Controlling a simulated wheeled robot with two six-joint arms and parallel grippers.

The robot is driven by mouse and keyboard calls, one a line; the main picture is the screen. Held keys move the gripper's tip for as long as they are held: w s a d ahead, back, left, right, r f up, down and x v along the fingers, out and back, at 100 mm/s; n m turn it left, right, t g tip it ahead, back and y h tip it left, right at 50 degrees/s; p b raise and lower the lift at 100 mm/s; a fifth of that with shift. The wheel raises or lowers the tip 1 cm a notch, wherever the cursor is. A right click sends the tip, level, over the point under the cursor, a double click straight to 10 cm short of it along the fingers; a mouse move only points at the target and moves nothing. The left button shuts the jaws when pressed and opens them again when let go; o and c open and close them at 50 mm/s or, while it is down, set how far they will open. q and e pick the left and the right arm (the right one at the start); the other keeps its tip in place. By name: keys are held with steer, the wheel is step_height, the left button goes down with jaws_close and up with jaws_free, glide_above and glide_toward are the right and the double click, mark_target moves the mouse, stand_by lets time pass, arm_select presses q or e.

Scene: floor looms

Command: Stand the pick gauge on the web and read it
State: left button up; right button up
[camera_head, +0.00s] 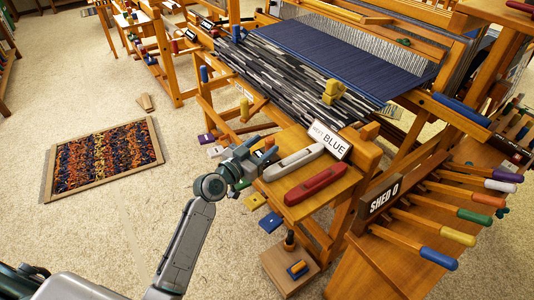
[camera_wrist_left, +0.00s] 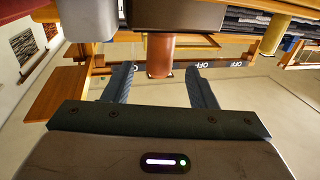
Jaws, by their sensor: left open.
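The web is the dark blue woven cloth (camera_head: 345,55) on the loom, with black, grey and white striped threads (camera_head: 275,75) in front of it. A yellow shaped block (camera_head: 333,92) stands on the striped threads; I cannot tell whether it is the pick gauge. My left gripper (camera_head: 262,158) is beside the left end of the wooden bench, well short of the web. In the left wrist view its fingers (camera_wrist_left: 160,88) are open and apart, with an orange-brown cylinder (camera_wrist_left: 160,55) just beyond the gap, not visibly gripped. My right gripper is not in view.
A pale shuttle (camera_head: 293,161) and a red shuttle (camera_head: 316,184) lie on the bench beside a "BLUE" sign (camera_head: 329,139). Levers with coloured handles and a "SHED O" sign (camera_head: 383,197) stand at right.

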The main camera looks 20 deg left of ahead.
mark_target(267, 143)
arm_select(q)
steer(key=x, duration=0.3)
steer(key=shift+w+d+p, duration=0.1)
steer(key=shift+p, duration=0.2)
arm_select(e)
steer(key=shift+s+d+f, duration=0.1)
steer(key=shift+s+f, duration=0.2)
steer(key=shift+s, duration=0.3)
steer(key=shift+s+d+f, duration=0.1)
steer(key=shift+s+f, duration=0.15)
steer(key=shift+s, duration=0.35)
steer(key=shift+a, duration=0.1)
arm_select(q)
jaws_close()
